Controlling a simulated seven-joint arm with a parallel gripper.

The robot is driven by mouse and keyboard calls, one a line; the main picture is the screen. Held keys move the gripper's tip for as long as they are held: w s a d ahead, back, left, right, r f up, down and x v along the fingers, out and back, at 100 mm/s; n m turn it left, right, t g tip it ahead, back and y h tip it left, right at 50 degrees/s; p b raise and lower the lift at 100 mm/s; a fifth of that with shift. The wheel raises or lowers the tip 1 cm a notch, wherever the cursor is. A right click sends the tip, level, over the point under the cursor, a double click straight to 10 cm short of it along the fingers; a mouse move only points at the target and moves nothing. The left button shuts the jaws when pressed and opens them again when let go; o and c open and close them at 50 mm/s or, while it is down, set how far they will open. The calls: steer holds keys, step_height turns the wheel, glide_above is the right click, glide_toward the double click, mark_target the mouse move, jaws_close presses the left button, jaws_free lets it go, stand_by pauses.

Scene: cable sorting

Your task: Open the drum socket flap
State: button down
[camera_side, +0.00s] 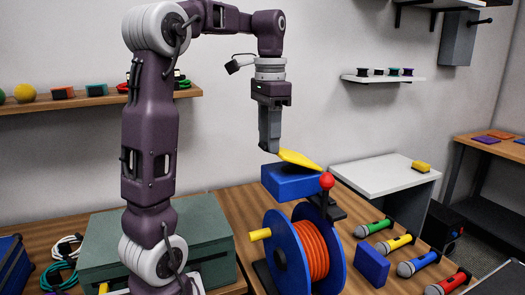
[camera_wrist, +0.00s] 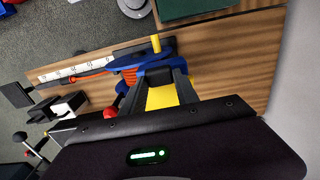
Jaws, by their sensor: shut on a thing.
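The cable drum has blue side discs (camera_side: 285,250) with orange cable (camera_side: 312,248) wound between them. A blue socket box (camera_side: 291,183) sits above it, with a yellow flap (camera_side: 299,160) over its top. The flap is tilted, its left end higher than its right. My gripper (camera_side: 271,149) comes from above and is shut on the flap's raised left end. In the wrist view the flap (camera_wrist: 162,97) shows between the two dark fingers (camera_wrist: 160,88), in front of the blue box. The exact finger contact is partly hidden.
A red ball knob (camera_side: 327,181) stands close right of the box, and a yellow crank handle (camera_side: 260,235) sticks out left. Several microphone-shaped connectors (camera_side: 395,244) and a blue block (camera_side: 372,267) lie right of the drum. A green case (camera_side: 150,250) stands left.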

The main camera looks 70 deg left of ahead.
steer(key=w+r, duration=0.5)
steer(key=w, duration=0.4)
steer(key=shift+w+r, duration=0.25)
steer(key=shift+w, duration=0.05)
steer(key=shift+w+d, duration=0.1)
steer(key=c, duration=0.9)
jaws_free()
